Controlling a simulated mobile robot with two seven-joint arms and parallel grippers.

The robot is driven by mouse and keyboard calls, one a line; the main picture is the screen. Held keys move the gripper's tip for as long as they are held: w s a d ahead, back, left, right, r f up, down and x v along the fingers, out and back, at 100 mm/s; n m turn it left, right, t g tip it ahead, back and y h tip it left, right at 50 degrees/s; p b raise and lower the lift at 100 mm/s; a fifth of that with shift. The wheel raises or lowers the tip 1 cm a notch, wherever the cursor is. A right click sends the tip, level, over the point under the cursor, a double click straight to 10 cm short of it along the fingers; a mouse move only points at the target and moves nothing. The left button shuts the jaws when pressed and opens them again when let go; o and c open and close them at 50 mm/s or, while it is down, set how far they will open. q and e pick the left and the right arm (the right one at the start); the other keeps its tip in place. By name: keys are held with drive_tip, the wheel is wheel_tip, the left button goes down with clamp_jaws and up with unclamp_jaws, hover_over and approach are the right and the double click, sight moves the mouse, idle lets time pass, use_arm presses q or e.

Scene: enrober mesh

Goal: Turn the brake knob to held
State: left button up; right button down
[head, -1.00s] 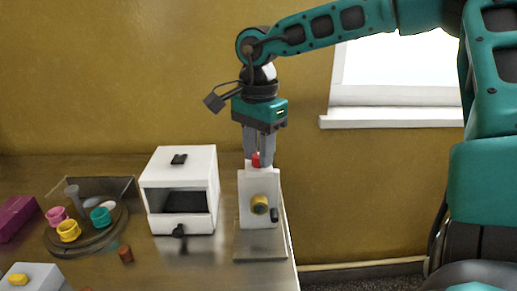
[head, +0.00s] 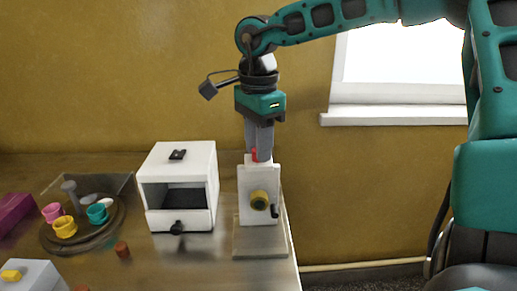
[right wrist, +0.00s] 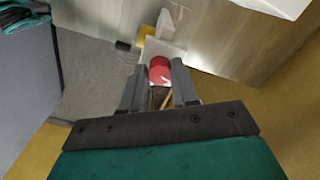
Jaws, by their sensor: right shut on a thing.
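A white upright block (head: 246,207) stands on a flat base near the right edge of the table. A small red knob (head: 254,155) sits on its top. A yellow round knob (head: 259,200) and a small black handle (head: 275,212) are on its front. My right gripper (head: 259,152) points straight down over the block and is shut on the red knob. In the right wrist view the red knob (right wrist: 160,70) lies between the two fingers of the right gripper (right wrist: 158,80). The fingers partly hide the knob in the head view. My left gripper is not in view.
A white box (head: 182,219) with an open front and a black knob stands left of the block. Further left are a round tray (head: 77,243) with coloured cups, a magenta box (head: 14,215) and a small brown-red cylinder (head: 123,251). The table ends just right of the block.

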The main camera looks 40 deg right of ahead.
drive_tip(key=m+b, duration=0.1)
drive_tip(key=m, duration=0.2)
drive_tip(key=shift+f+m+b, duration=0.1)
drive_tip(key=shift+m+b, duration=0.3)
drive_tip(key=m+b, duration=0.1)
drive_tip(key=m, duration=0.2)
drive_tip(key=shift+m, duration=0.3)
drive_tip(key=m+b, duration=0.1)
drive_tip(key=m, duration=0.1)
drive_tip(key=shift+m, duration=0.3)
drive_tip(key=m+b, duration=0.1)
drive_tip(key=m, duration=0.3)
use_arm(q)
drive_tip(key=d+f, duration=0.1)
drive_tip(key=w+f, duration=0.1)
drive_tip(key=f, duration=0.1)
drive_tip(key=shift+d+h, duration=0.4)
use_arm(e)
drive_tip(key=shift+m, duration=0.3)
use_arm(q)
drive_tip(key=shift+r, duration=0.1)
use_arm(e)
drive_tip(key=c, duration=0.8)
unclamp_jaws()
drive_tip(key=shift+c, duration=0.2)
